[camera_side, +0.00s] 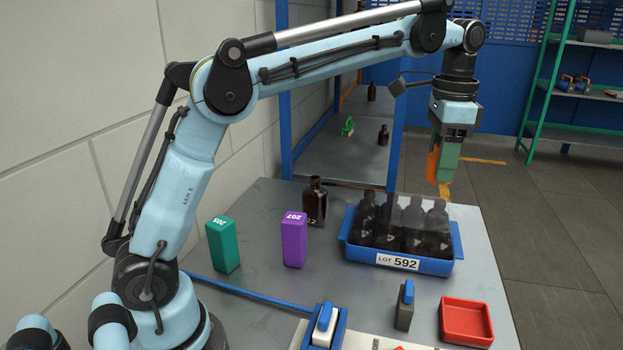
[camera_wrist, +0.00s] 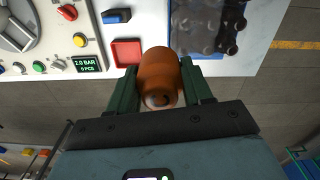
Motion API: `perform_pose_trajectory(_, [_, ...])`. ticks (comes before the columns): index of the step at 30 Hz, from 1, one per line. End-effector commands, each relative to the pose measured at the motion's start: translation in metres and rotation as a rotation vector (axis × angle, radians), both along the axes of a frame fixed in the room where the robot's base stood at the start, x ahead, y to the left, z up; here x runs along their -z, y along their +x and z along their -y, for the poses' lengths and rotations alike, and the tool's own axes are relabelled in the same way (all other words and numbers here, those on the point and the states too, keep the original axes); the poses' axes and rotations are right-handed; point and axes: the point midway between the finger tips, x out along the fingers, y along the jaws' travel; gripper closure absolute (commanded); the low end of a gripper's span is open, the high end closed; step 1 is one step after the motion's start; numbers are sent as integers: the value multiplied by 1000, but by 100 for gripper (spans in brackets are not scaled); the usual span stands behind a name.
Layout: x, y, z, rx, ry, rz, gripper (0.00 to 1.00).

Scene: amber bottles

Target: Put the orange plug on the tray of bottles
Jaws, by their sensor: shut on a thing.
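My gripper (camera_side: 441,162) has green fingers and is shut on the orange plug (camera_side: 432,164). In the wrist view the rounded orange plug (camera_wrist: 159,78) sits between the two fingers of my gripper (camera_wrist: 161,88). The gripper is raised above the table, up and behind the right end of the blue tray (camera_side: 358,251), apart from it. The tray carries a label reading LOT 592 and holds several dark bottles (camera_side: 413,225) under what looks like a clear cover. The tray (camera_wrist: 210,52) also shows at the top right of the wrist view.
A loose dark bottle (camera_side: 315,202) stands left of the tray. A purple block (camera_side: 294,240) and a green block (camera_side: 222,246) stand farther left. A red bin (camera_side: 466,321) and a grey block with a blue top (camera_side: 405,306) are in front. A control panel (camera_wrist: 50,40) lies upper left.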

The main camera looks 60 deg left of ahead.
Motion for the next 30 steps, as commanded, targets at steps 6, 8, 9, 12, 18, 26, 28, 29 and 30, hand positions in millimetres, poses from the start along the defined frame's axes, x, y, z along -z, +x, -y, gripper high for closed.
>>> perform_pose_trajectory(6, [22,0,-1,0,0,0,82])
perform_pose_trajectory(8, [25,1,-3,-1,0,0,82])
perform_pose_trajectory(9, [28,3,-6,-2,0,0,82])
perform_pose_trajectory(12, [38,9,-20,-4,0,0,82])
perform_pose_trajectory(18, [63,26,-59,-5,0,0,82])
perform_pose_trajectory(26, [89,44,-99,-2,0,0,82])
perform_pose_trajectory(28, [93,46,-104,-1,0,0,82])
perform_pose_trajectory(29, [94,47,-106,-1,0,0,82])
perform_pose_trajectory(30, [95,47,-107,0,0,0,82])
